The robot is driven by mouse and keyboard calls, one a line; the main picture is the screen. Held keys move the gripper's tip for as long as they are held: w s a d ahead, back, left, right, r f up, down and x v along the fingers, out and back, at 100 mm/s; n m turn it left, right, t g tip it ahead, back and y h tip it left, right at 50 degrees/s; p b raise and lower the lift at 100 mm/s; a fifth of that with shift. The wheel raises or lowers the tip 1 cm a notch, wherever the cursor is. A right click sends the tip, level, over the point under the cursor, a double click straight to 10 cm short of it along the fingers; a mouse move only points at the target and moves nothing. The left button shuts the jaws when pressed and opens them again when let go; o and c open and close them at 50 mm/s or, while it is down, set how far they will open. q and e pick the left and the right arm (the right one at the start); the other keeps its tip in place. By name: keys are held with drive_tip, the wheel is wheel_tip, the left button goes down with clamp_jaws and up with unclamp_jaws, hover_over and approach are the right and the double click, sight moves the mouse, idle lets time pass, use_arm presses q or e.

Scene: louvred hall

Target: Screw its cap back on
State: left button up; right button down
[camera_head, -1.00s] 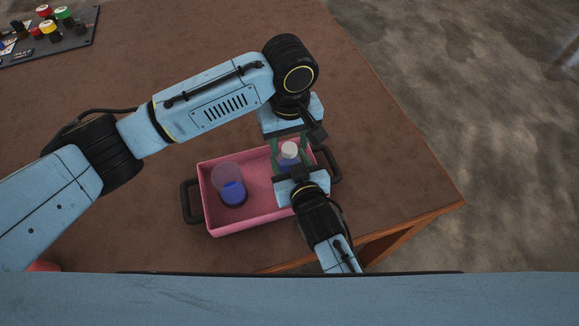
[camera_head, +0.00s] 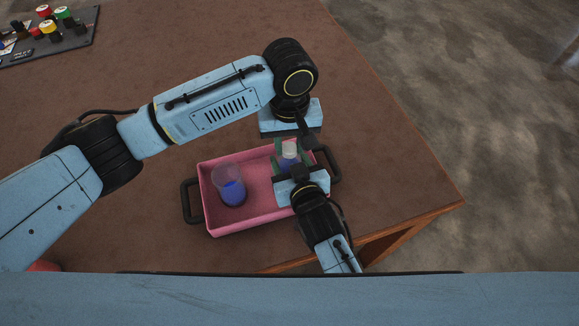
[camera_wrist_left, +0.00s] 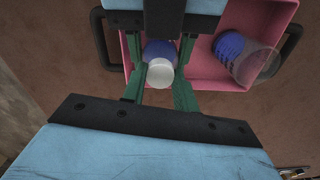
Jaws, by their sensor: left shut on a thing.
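A small bottle (camera_wrist_left: 158,49) with blue contents stands at the right end of the pink tray (camera_head: 255,225). A white cap (camera_head: 289,149) sits at its top; the left wrist view shows the cap (camera_wrist_left: 159,73) too. I cannot tell whether it is threaded on. My left gripper (camera_wrist_left: 160,74) has its green fingers shut on the cap from above. My right gripper (camera_head: 290,160) comes from the near side, its green fingers on either side of the bottle body. The bottle's lower part is hidden in the head view.
A clear cup (camera_head: 228,179) with blue contents stands at the tray's left. Black handles (camera_head: 188,202) stick out from the tray ends. A dark panel (camera_head: 60,45) with coloured knobs lies at the far left. The brown table (camera_head: 385,170) is clear right of the tray.

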use_arm(q)
drive_tip(key=m, duration=1.1)
drive_tip(key=shift+m, duration=0.3)
drive_tip(key=m, duration=0.5)
drive_tip(key=shift+m, duration=0.3)
drive_tip(key=m, duration=0.6)
drive_tip(key=shift+f, duration=0.1)
drive_tip(key=o, duration=1.2)
drive_tip(key=shift+c, duration=0.2)
wheel_tip(320, 180, up, 12)
